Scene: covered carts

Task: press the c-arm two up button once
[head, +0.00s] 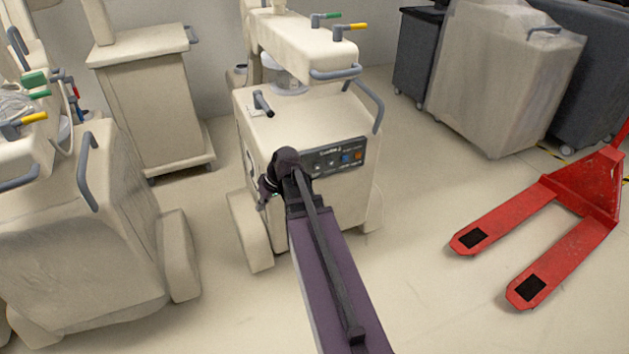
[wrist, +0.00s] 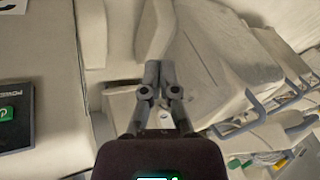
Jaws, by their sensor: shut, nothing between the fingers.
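A cream C-arm cart (head: 290,120) stands in the middle of the head view. Its dark control panel (head: 338,158) has small buttons, among them a blue one (head: 345,158) and an orange one (head: 358,155). My arm and wrist cover the panel's left end. My gripper (head: 268,190) is in front of the cart, left of the panel, its fingers hard to see there. In the wrist view my gripper (wrist: 159,68) is shut and empty. A dark panel with a green button (wrist: 6,113) shows at that view's left edge, apart from the fingers. I cannot read which button is up.
Another cream cart (head: 95,230) stands at left, with a boxy cart (head: 150,100) behind it. A red pallet jack (head: 575,195) lies at right, before a covered cart (head: 500,80). Floor (head: 430,300) is clear at front right.

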